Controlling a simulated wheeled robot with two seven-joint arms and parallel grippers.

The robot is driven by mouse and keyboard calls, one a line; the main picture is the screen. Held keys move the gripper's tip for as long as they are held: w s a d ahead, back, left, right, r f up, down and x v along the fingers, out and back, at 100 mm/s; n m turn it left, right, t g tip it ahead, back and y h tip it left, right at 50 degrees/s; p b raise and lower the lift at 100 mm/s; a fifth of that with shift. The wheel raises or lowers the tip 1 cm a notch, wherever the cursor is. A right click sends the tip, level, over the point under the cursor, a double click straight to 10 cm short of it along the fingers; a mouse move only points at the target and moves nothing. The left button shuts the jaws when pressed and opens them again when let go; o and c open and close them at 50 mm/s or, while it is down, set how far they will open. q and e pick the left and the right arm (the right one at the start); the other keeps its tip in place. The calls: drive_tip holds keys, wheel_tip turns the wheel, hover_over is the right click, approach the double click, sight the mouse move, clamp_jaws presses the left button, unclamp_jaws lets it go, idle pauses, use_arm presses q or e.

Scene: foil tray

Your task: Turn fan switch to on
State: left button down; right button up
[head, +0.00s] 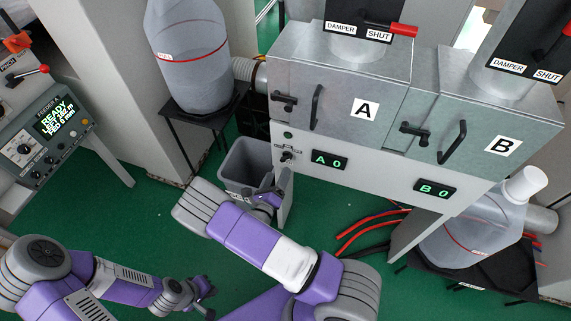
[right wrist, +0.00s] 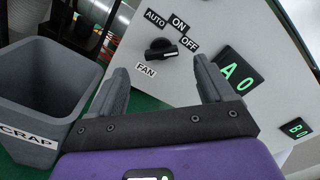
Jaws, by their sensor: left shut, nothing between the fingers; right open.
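The fan switch is a black rotary knob (right wrist: 160,48) on the white panel, above the FAN label, with AUTO, ON and OFF labels around it. Its handle lies roughly sideways, with its pale-marked end to the right, on the OFF side. In the head view the switch (head: 288,155) is small, at the left end of the panel under the A cabinet. My right gripper (right wrist: 160,72) is open and empty, and the knob appears between its spread fingers, apart from them; it also shows in the head view (head: 274,191). My left gripper (head: 207,291) is shut and empty, low over the floor.
A grey scrap bin (right wrist: 45,95) stands close left of my right gripper, also seen in the head view (head: 240,160). The A 0 display (right wrist: 238,75) is right of the knob. Cabinet handles (head: 316,107) jut out above. Green floor is open at left.

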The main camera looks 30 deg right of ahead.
sight(285, 160)
drive_tip(key=x, duration=0.6)
drive_tip(key=shift+d+b, duration=0.1)
drive_tip(key=shift+b, duration=0.25)
drive_tip(key=shift+s, duration=0.1)
drive_tip(key=shift+c, duration=0.5)
drive_tip(key=c, duration=0.9)
